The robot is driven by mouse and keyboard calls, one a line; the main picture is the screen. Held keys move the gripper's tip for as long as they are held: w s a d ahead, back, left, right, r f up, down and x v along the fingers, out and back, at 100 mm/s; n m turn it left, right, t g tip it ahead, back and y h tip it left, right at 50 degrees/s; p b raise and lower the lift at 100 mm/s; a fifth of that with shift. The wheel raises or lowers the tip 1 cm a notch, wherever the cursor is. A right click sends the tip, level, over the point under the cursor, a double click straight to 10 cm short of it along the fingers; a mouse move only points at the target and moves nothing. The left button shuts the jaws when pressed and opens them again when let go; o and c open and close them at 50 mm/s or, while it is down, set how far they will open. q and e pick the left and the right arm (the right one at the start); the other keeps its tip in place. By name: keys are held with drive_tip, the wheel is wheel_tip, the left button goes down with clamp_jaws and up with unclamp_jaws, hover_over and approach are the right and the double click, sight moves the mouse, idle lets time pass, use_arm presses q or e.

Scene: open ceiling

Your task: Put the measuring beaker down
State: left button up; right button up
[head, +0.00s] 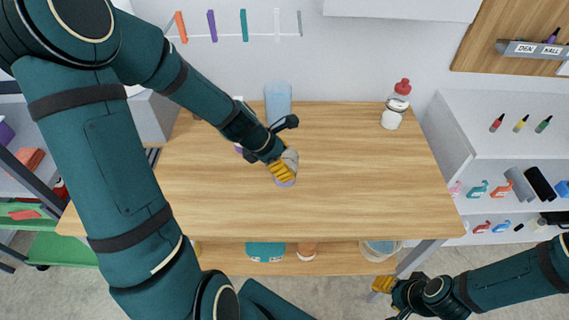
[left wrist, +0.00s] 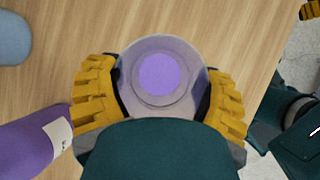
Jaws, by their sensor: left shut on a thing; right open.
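The measuring beaker (left wrist: 158,50) is a clear, greyish vessel with a purple disc showing inside it in the left wrist view. In the head view the beaker (head: 291,160) is over the middle of the wooden table (head: 370,190), partly hidden by my gripper. My left gripper (head: 283,172) is shut on it, with yellow fingers on both sides in the left wrist view (left wrist: 160,98). I cannot tell whether the beaker touches the table. My right gripper (head: 382,284) is open and empty, low at the right, beyond the table's front edge.
A light blue container (head: 278,100) stands at the table's back. A white bottle with a red top (head: 396,105) stands at the back right. A purple bottle (left wrist: 28,143) lies left of the beaker in the wrist view. The table's right half is mostly clear.

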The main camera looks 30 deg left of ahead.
use_arm(q)
drive_tip(key=shift+f, duration=0.1)
drive_tip(key=o, duration=1.2)
